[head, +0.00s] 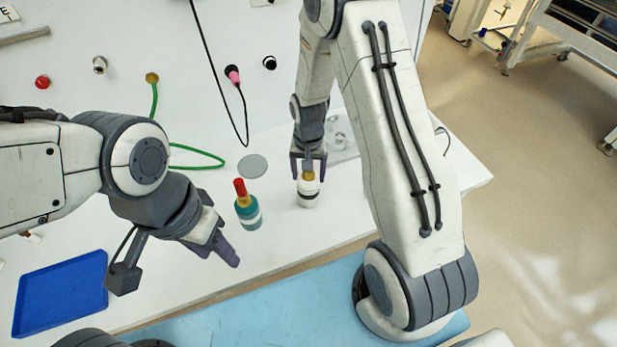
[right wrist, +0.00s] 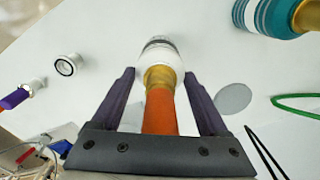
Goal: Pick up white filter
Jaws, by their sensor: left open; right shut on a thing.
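The white filter (head: 308,199) has a white body and a gold neck. It is upright at the table's right part, under my right gripper (head: 308,174). In the right wrist view the white filter (right wrist: 162,52) shows its gold neck and an orange stem between the fingers of my right gripper (right wrist: 160,78), which is shut on it. I cannot tell whether its base touches the table. My left gripper (head: 222,243) is open and empty, over the table's front part, left of the filter.
A teal bottle (head: 247,213) with a red top stands left of the filter. A grey disc (head: 252,166) lies behind it. A blue tray (head: 60,293) lies at the front left.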

